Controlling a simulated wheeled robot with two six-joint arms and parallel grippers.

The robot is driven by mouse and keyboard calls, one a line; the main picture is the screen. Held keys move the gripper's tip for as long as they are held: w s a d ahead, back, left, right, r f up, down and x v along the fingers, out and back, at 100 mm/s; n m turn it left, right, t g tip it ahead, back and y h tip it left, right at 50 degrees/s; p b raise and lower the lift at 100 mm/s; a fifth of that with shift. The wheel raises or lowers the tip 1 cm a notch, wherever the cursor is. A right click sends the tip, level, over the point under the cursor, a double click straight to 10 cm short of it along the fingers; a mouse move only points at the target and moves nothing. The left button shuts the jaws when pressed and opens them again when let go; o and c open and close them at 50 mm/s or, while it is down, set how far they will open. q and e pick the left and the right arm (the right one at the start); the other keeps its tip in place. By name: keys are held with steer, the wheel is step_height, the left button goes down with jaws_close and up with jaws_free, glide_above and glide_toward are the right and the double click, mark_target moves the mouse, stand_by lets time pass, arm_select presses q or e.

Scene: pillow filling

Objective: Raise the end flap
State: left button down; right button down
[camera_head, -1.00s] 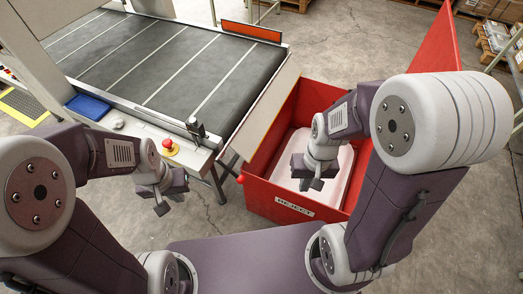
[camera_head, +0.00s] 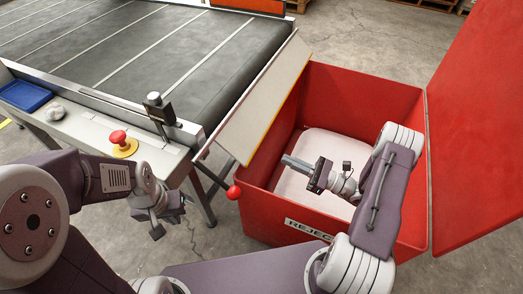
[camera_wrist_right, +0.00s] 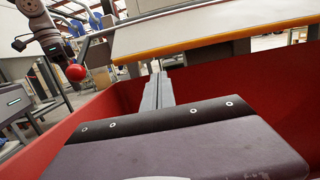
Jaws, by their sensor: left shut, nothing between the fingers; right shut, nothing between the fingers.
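The end flap (camera_head: 266,98) is a pale grey panel with a yellow edge, sloping down from the belt's end over the red bin's left side. It crosses the top of the right wrist view (camera_wrist_right: 190,36). A red ball knob (camera_head: 234,192) sits near its lower front end and also shows in the right wrist view (camera_wrist_right: 76,72). My right gripper (camera_head: 287,161) is shut and empty over the bin, pointing left toward the flap's underside; contact cannot be told. My left gripper (camera_head: 156,232) is shut and empty, hanging in front of the conveyor.
The red reject bin (camera_head: 400,100) holds a white pillow (camera_head: 328,146). Its red lid (camera_head: 475,130) stands open at the right. The conveyor belt (camera_head: 130,50) is empty. A red stop button (camera_head: 118,138), a blue tray (camera_head: 25,95) and a small sensor post (camera_head: 158,107) line its front edge.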

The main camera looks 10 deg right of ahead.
steer(key=b+x, duration=0.2)
steer(key=x, duration=0.8)
